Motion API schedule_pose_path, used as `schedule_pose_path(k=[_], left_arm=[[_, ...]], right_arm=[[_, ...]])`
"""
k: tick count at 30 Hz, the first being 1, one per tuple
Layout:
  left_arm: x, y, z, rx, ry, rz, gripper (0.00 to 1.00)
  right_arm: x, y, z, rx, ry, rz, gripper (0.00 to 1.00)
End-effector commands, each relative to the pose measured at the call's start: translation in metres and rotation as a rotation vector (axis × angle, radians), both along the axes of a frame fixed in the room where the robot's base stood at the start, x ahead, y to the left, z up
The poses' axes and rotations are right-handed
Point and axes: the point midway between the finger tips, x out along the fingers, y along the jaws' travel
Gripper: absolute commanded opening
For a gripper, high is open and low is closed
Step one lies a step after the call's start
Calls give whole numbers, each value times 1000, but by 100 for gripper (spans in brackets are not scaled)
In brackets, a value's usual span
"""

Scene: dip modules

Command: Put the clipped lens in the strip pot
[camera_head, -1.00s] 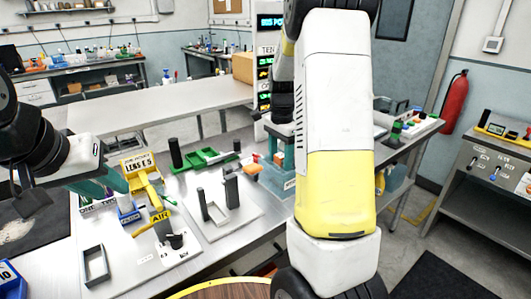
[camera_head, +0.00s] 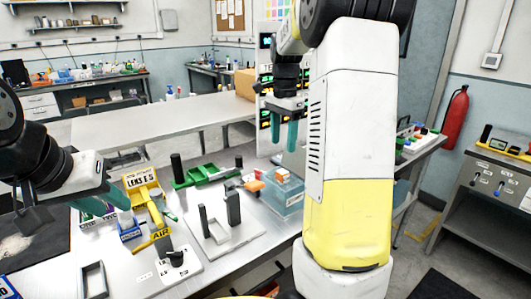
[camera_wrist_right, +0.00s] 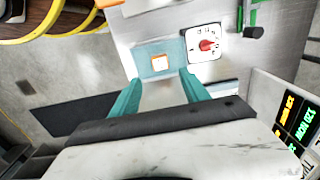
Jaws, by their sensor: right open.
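I cannot tell for certain which object is the clipped lens or which is the strip pot. A clear teal-blue container (camera_head: 283,198) stands at the right end of the bench, with a small orange and white block (camera_head: 282,174) in or on it. The right wrist view shows the container (camera_wrist_right: 146,76) and block (camera_wrist_right: 160,63) beyond my fingers. My right gripper (camera_head: 284,137) is open, empty and raised above the container, apart from it. My left gripper (camera_head: 106,199) is low at the left, beside a yellow stand labelled LENS (camera_head: 137,181); its jaw gap is unclear.
A green tray (camera_head: 205,175) lies behind a grey plate with dark uprights (camera_head: 232,232). A black open frame (camera_head: 94,279) is at the front left. A white dial with a red knob (camera_wrist_right: 207,43) is beside the container. My right arm covers the bench's right side.

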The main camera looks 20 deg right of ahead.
Motion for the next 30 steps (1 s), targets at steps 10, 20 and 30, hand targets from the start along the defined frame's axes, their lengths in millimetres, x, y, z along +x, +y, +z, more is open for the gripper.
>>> schedule_pose_path(k=[10,20,30], left_arm=[[0,0,0,0,0,0,32],[0,0,0,0,0,0,32],[0,0,0,0,0,0,32]], right_arm=[[-69,41,35,70,-199,394,54],[-167,96,42,-25,-466,932,54],[-218,121,24,-175,-588,1232,54]])
